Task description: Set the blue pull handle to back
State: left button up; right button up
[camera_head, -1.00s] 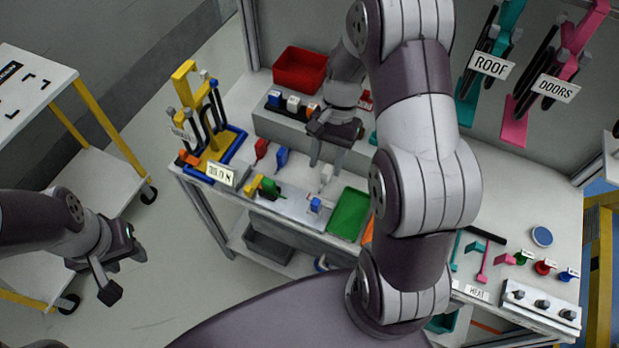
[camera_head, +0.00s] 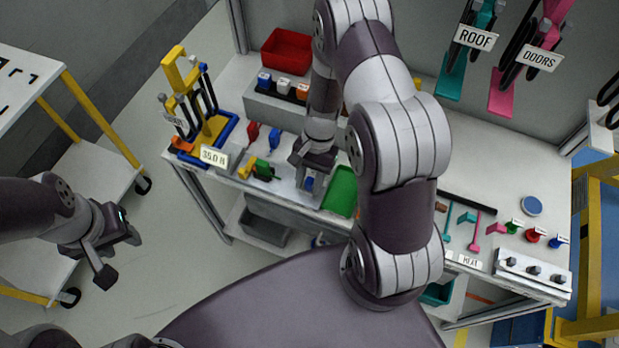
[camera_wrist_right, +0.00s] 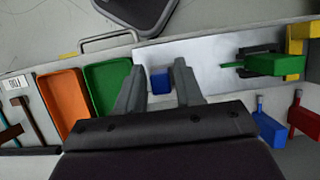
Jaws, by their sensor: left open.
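A small blue block, apparently the blue pull handle (camera_head: 309,183), sits on a pale plate at the front of the bench. In the right wrist view the blue block (camera_wrist_right: 160,82) lies between the fingertips of my right gripper (camera_wrist_right: 160,88). The fingers are open, with a gap on each side of it. In the head view my right gripper (camera_head: 312,176) is over the block and partly hides it. My left gripper (camera_head: 119,256) is open and empty, off the bench at the left.
Green (camera_wrist_right: 108,88) and orange (camera_wrist_right: 64,101) trays lie on one side of the block. A green and yellow handle (camera_wrist_right: 275,65) and upright blue (camera_wrist_right: 268,129) and red (camera_wrist_right: 303,116) levers are on the other. A red bin (camera_head: 287,50) stands at the back.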

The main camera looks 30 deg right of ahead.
aim_at(285, 190)
jog(key=shift+w, duration=0.1)
grip_shut()
jog(key=w+a, duration=0.1)
jog(key=w, duration=0.1)
jog(key=w+a, duration=0.2)
jog(key=shift+w+a, duration=0.2)
jog(key=shift+a, duration=0.1)
jog(key=shift+o, duration=1.9)
grip_release()
jog(key=p+v, duration=0.1)
jog(key=v, duration=1.1)
jog(key=shift+d+r, duration=0.2)
jog(key=shift+r, duration=0.15)
